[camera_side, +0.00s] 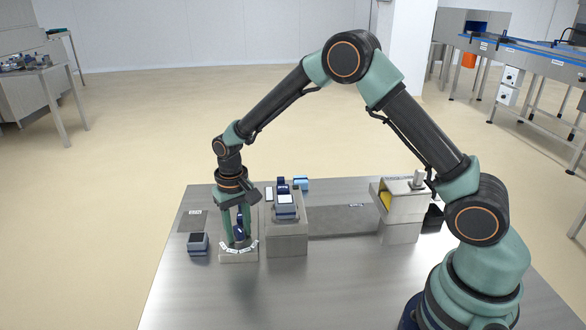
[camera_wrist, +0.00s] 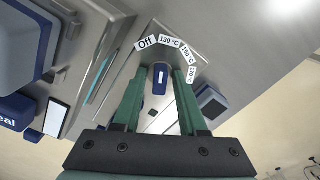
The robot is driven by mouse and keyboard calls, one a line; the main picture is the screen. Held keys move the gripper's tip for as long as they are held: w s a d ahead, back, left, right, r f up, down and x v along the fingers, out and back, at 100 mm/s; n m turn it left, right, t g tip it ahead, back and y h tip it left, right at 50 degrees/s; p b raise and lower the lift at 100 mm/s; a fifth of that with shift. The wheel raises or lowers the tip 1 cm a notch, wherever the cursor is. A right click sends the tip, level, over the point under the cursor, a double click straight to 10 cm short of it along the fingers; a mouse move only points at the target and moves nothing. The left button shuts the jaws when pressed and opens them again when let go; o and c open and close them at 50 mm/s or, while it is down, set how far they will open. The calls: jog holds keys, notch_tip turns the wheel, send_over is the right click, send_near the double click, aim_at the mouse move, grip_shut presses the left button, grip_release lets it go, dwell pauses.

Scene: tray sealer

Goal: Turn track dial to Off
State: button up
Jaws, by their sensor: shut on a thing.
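The track dial (camera_wrist: 160,77) is a dark blue knob with a short white mark, standing between my fingers in the wrist view. My gripper (camera_wrist: 159,88) is shut on it, a green finger on each side. The label Off (camera_wrist: 146,42) lies up and left of the dial, followed clockwise by 130 °C (camera_wrist: 169,41), 150 °C and a last, higher label. The white mark points up in the picture, roughly between Off and 130 °C; I cannot tell which is nearer. In the side view my gripper (camera_side: 238,238) points down at the dial's grey block (camera_side: 238,257).
A small blue-and-grey block (camera_side: 198,244) with a dark top stands left of the dial. A raised grey station (camera_side: 287,240) with blue parts is close on the right. Farther right stands a beige housing (camera_side: 402,196). The table's front (camera_side: 300,300) is clear.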

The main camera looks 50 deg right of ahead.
jog(key=n, duration=0.5)
dwell(0.5)
jog(key=shift+n, duration=0.6)
jog(key=o, duration=0.7)
jog(key=shift+c, duration=0.2)
jog(key=shift+r, duration=3.5)
jog(key=shift+r, duration=0.15)
